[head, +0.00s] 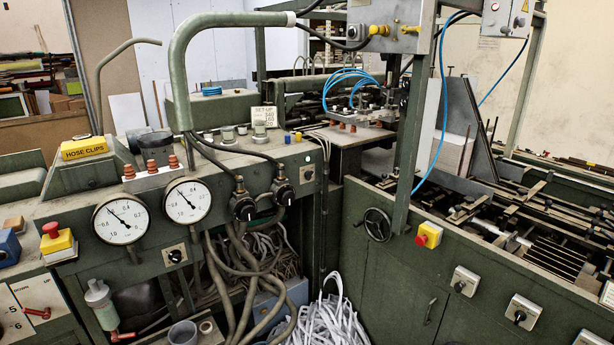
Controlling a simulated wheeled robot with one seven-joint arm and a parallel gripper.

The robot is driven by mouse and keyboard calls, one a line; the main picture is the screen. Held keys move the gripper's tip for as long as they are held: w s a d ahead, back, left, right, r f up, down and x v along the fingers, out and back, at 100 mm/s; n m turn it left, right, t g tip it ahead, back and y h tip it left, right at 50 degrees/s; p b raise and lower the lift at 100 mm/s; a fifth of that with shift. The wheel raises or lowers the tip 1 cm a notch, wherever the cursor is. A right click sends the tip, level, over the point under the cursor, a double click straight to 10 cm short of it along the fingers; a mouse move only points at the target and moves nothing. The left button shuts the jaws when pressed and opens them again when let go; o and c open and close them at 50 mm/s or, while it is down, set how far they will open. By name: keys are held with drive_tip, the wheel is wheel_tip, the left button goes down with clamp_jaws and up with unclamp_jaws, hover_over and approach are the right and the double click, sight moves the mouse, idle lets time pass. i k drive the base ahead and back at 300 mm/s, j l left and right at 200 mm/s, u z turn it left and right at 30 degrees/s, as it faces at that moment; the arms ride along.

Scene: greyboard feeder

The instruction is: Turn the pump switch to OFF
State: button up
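No label reading pump or OFF is legible, so I cannot tell which switch is the pump switch. A black rotary switch (175,256) on a pale plate sits on the green panel below two round gauges. Two more rotary switches are on the right-hand green cabinet: a left one (465,281) and a right one (522,312), each on a light box. Their knob positions are too small to read surely. My gripper is not in view.
A left gauge (121,219) and right gauge (187,201) sit above the panel switch. Red stop buttons on yellow boxes stand at left (56,238) and right (429,234). Hoses (230,290) hang right of the panel switch. White strips (331,322) are heaped on the floor.

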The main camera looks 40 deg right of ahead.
sight(308, 175)
drive_tip(key=i+l+u, duration=0.2)
drive_tip(key=i+l, duration=0.5)
drive_tip(key=i+l+u, duration=0.2)
drive_tip(key=i+l, duration=0.45)
drive_tip(key=l, duration=0.2)
